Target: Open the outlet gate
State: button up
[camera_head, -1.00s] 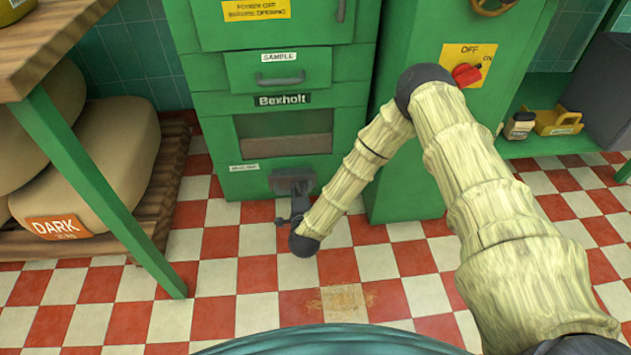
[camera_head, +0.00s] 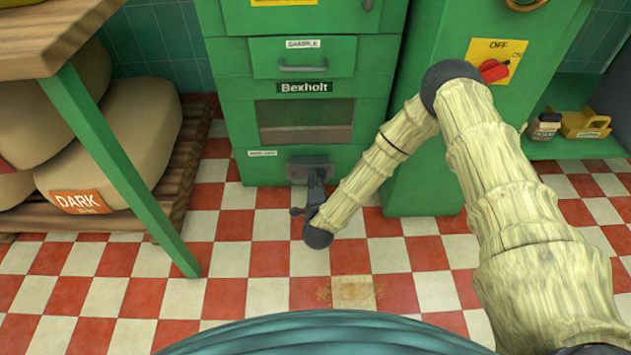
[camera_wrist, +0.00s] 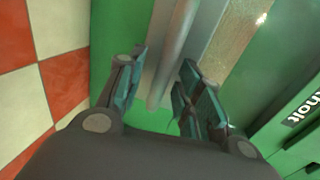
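The outlet gate is the grey metal part (camera_head: 308,163) low on the front of the green machine, just below its window. In the wrist view a grey round bar (camera_wrist: 172,62) runs along a pale grey plate there. My gripper (camera_head: 312,182) is at the grey part in the head view, pointing at the machine from in front. In the wrist view my gripper (camera_wrist: 165,62) is open, with one finger on each side of the bar. Whether either finger touches the bar, I cannot tell. The gate behind the fingers is partly hidden.
Above are the window (camera_head: 305,125) and a sample drawer (camera_head: 303,58). A green cabinet with a red switch (camera_head: 494,70) stands to the right. A table leg (camera_head: 120,165) and sacks (camera_head: 125,145) on a pallet are left. The checkered floor in front is clear.

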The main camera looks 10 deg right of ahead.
jog(key=v, duration=1.1)
jog(key=shift+s, duration=0.3)
jog(key=s+d+f+n+g+y+p, duration=0.1)
jog(key=s+f+n+g+y+p, duration=0.2)
jog(key=s+n, duration=0.4)
jog(key=s+d+f+n+g+y+p, duration=0.1)
jog(key=s+f+n+g+p, duration=0.15)
jog(key=s+n+g, duration=0.45)
jog(key=s+d+r+n+g+h+p, duration=0.1)
jog(key=s+d+r+n+g+p, duration=0.15)
jog(key=s+d, duration=0.55)
jog(key=s+d+r+n+g+h+p, duration=0.1)
jog(key=s+d+r+n+g, duration=0.15)
jog(key=s, duration=0.85)
notch_tip(320, 180, up, 38)
jog(key=p, duration=3.8)
jog(key=shift+s+d, duration=0.25)
jog(key=shift+d, duration=0.15)
jog(key=shift+d, duration=0.1)
